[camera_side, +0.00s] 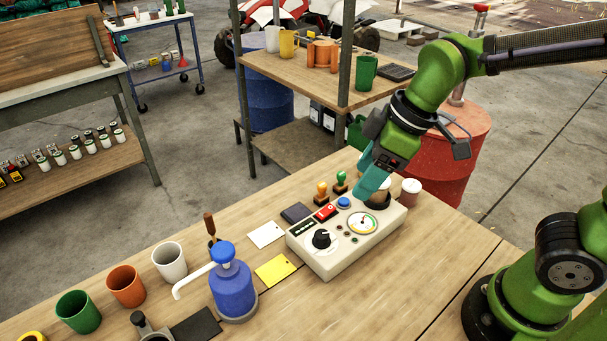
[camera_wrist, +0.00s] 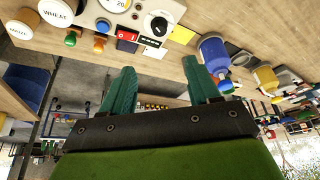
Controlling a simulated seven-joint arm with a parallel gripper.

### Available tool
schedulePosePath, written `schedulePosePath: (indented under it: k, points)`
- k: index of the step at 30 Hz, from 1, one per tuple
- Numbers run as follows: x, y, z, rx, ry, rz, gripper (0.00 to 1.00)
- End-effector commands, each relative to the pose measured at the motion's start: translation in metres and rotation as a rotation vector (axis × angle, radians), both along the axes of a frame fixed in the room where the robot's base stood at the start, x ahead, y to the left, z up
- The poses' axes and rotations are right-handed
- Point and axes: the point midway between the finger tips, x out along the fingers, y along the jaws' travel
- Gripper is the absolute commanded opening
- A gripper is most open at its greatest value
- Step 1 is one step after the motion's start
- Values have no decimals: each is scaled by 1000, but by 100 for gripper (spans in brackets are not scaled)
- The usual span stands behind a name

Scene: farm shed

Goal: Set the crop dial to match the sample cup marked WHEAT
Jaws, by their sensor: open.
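The pale instrument box (camera_side: 335,262) stands on the bench. Its black crop dial (camera_side: 321,239) is at the front left of the panel; the dial also shows in the wrist view (camera_wrist: 158,26). Its pointer setting is too small to tell. The white-lidded cup marked WHEAT (camera_wrist: 57,12) is at the top left of the wrist view, next to a second lidded cup (camera_wrist: 18,30) with hard-to-read lettering. My gripper (camera_side: 364,194) is open and empty, with teal fingers near the box's back edge, apart from the dial. In the wrist view its fingers (camera_wrist: 160,82) are spread.
A shelf post (camera_side: 346,55) rises behind the bench. Bare wood lies in front.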

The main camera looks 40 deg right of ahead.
Motion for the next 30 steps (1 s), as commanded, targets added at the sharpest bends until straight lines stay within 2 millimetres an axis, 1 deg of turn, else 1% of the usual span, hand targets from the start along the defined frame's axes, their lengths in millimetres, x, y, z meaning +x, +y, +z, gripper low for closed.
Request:
schedulePosePath:
  k: [5,8,15,21,24,30]
  points:
    - [5,4,-18,-6,3,12,61]
    - [10,8,-36,-5,5,10,61]
    - [26,20,-85,-6,6,8,61]
    - [38,30,-121,-3,4,6,61]
    - [43,33,-136,-3,3,5,61]
    - [49,38,-152,-3,-1,6,61]
